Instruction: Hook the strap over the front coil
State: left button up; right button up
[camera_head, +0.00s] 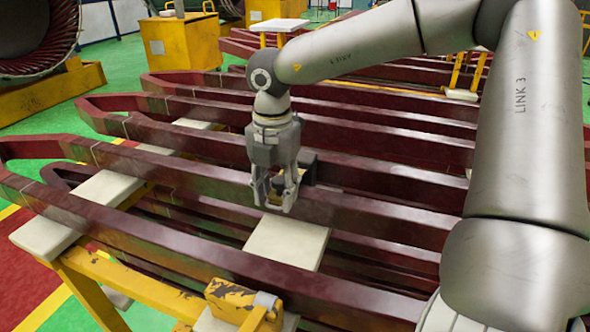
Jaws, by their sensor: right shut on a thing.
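My right gripper (278,198) points down over the middle of the coils. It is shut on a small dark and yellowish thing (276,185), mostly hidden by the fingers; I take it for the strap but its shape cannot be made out. The front coil (190,243) is a long dark red bar running from the left edge down to the lower right, nearer the camera than the gripper. The fingertips overlap another dark red coil (345,208) behind it in the picture. Whether they touch it cannot be told. My left gripper is not in view.
The coils rest on white pads (287,243) and a yellow stand (85,285). A worn yellow bracket (240,298) stands at the bottom, before the front coil. More coils (400,140) lie behind. A yellow cabinet (182,42) stands at back left; green floor shows at left.

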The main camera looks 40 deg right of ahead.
jog(key=s+a+b, duration=0.4)
jog(key=a, duration=0.4)
jog(key=shift+r, duration=0.25)
dwell(0.4)
jog(key=shift+s+a+f+b, duration=0.1)
jog(key=shift+s+a+b, duration=0.65)
jog(key=shift+a, duration=0.55)
jog(key=shift+s+a+r+b, duration=0.1)
jog(key=shift+s+a+b, duration=0.6)
jog(key=shift+a, duration=0.55)
jog(key=shift+s+a+f+b, duration=0.1)
jog(key=shift+s+a+b, duration=0.4)
jog(key=shift+a+b, duration=0.6)
jog(key=o, duration=0.9)
jog(key=shift+a, duration=0.35)
jog(key=o, duration=1)
jog(key=shift+s, duration=0.1)
jog(key=shift+d, duration=0.1)
